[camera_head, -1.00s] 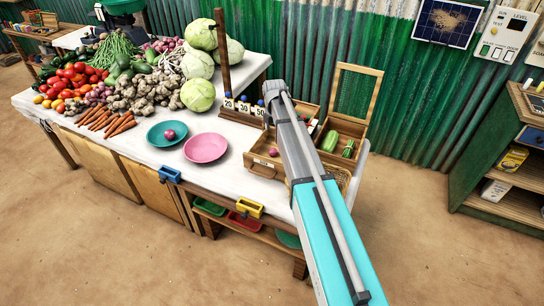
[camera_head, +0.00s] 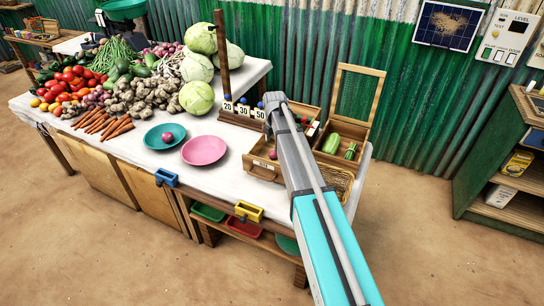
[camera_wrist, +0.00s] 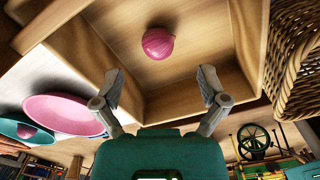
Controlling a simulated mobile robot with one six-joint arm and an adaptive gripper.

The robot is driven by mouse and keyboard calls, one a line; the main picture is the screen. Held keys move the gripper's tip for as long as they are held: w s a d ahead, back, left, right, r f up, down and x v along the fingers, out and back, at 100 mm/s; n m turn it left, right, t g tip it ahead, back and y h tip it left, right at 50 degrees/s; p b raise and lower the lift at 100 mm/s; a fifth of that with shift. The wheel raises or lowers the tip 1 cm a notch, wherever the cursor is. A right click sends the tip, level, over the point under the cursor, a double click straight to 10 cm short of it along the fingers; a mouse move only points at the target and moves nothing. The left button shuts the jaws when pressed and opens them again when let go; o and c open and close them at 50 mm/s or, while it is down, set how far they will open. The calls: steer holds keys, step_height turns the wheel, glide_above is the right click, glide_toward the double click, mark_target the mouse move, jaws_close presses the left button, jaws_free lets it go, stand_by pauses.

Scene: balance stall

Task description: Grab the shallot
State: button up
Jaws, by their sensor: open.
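A pink-purple shallot (camera_wrist: 158,43) lies in a wooden compartment (camera_wrist: 110,30) in the wrist view. The head view shows it small in the open wooden drawer (camera_head: 263,171), as a shallot (camera_head: 273,155) just left of my arm. My gripper (camera_wrist: 158,73) is open and empty in the wrist view, its two fingers spread apart. The shallot appears centred between the fingers but beyond their tips, apart from them. In the head view my arm hides the gripper. A second similar round bulb (camera_head: 168,138) sits on the teal plate (camera_head: 152,143).
A pink plate (camera_head: 203,150) lies left of the drawer. A wicker basket (camera_wrist: 296,60) stands close to the right of the compartment. A wooden box with a courgette (camera_head: 331,144) and an upright mesh lid (camera_head: 356,95) is behind. A wooden post (camera_head: 222,55) and number cards (camera_head: 243,110) stand nearby.

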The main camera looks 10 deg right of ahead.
mark_target(274, 151)
steer(key=shift+f, duration=0.15)
steer(key=shift+w+f+b, duration=0.15)
steer(key=shift+f+b, duration=2.35)
steer(key=shift+b, duration=0.15)
steer(key=c, duration=1)
steer(key=shift+c, duration=0.2)
steer(key=shift+r, duration=0.3)
steer(key=shift+r+p, duration=0.7)
steer(key=shift+p, duration=0.3)
steer(key=s+r+p, duration=0.5)
steer(key=r+p, duration=0.2)
steer(key=shift+r, duration=0.2)
steer(key=s+r+p, duration=0.1)
steer(key=s, duration=0.2)
steer(key=s+r+p, duration=0.1)
steer(key=s, duration=0.2)
steer(key=s+r+p, duration=0.1)
steer(key=s+p, duration=0.1)
steer(key=s, duration=0.1)
steer(key=shift+d+r, duration=0.25)
steer(key=shift+r, duration=0.1)
